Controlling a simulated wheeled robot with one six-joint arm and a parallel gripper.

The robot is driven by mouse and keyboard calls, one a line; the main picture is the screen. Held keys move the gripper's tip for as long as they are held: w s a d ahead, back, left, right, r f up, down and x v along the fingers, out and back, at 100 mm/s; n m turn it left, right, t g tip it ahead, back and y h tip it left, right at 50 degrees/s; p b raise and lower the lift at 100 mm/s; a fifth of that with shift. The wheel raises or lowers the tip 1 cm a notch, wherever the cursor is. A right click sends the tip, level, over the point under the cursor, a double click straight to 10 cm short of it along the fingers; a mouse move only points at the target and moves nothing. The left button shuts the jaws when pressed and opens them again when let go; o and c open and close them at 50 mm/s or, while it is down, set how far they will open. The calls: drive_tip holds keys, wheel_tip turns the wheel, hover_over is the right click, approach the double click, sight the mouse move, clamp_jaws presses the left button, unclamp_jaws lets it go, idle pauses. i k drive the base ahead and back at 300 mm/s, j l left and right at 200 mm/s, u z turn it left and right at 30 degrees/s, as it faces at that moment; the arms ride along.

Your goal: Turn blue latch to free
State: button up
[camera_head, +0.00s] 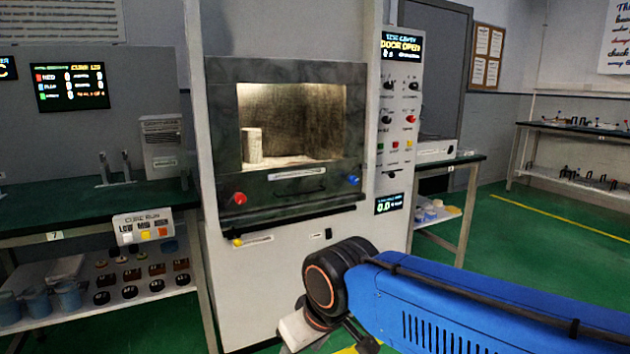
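The blue latch (354,180) is a small blue knob at the lower right corner of the dark front door panel (222,110) of the tall white machine. Its exact turn angle is too small to tell. A matching red latch (239,198) sits at the lower left corner of the panel. My gripper (330,343) is at the bottom of the view, below and in front of the machine, well apart from the blue latch. Its tips are cut off or hidden by the lower edge, so its opening is unclear.
A lit chamber holds a pale cylinder (252,145). A control column (398,110) with knobs and a "DOOR OPEN" display stands right of the panel. A yellow knob (237,242) is below. A green-topped bench (90,212) is left. Green floor is clear at right.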

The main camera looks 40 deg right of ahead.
sight(353, 176)
drive_tip(key=z, duration=1.2)
